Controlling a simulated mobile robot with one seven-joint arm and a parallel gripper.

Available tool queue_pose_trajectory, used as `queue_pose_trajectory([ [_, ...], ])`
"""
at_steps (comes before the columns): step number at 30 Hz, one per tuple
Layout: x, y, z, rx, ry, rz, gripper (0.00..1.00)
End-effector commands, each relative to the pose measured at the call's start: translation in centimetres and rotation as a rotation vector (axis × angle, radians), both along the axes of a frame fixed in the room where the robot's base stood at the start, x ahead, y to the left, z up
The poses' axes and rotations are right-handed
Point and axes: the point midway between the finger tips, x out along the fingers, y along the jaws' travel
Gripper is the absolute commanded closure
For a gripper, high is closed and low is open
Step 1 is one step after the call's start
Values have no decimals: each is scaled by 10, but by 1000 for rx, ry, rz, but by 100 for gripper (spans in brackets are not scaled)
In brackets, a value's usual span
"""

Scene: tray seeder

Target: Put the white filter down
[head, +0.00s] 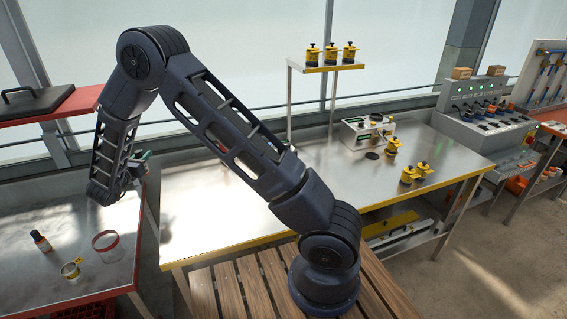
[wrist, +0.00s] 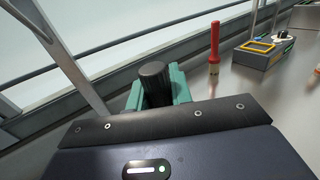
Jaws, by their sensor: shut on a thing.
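My gripper (head: 141,160) is at the end of my arm, at the left of the head view, over the gap between the left bench and the steel table. In the wrist view my gripper (wrist: 158,88) has green jaws shut around a black ribbed knob (wrist: 154,76). The rest of what the knob belongs to is hidden behind the wrist plate. I cannot make out a white filter in either view.
The left bench (head: 30,280) carries a small dark bottle (head: 41,241), a red-rimmed clear ring (head: 106,241) and a small yellow-banded cup (head: 71,269). The steel table (head: 200,220) has clear room at its left. A red-handled tool (wrist: 214,45) stands upright near a yellow-framed device (wrist: 262,48).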

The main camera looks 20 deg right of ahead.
Motion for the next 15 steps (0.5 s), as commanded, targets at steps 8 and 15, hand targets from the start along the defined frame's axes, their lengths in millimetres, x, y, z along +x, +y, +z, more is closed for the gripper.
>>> queue_pose_trajectory([
  [8,-3,-115,46,2,-1,-352,100],
  [15,-24,-200,82,1,0,-642,100],
])
